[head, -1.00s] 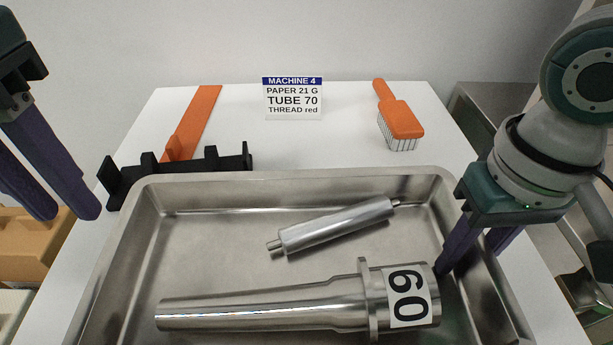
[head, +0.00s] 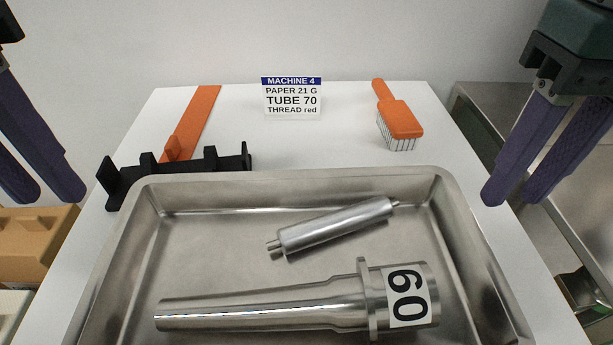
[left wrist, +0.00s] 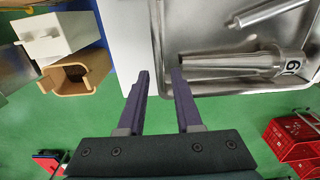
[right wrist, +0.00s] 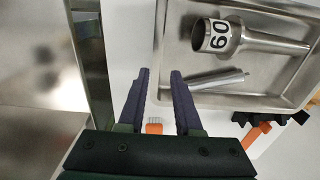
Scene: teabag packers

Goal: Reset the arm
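My left gripper (head: 62,200) is at the left edge of the head view, beside the table, raised. Its two purple fingers are apart and hold nothing; they show in the left wrist view (left wrist: 158,76). My right gripper (head: 512,201) is raised at the right, beyond the tray's right rim. Its fingers are also apart with nothing between them, as the right wrist view (right wrist: 160,75) shows. A steel tube labelled 60 (head: 270,308) lies in the metal tray (head: 290,176). A smaller steel roller (head: 335,225) lies behind it in the tray.
A black rack (head: 180,171) and an orange strip tool (head: 197,120) lie behind the tray at left. A sign (head: 292,98) reading TUBE 70 stands at the back. An orange wire brush (head: 400,120) lies at back right. A tan container (head: 35,235) is left of the table.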

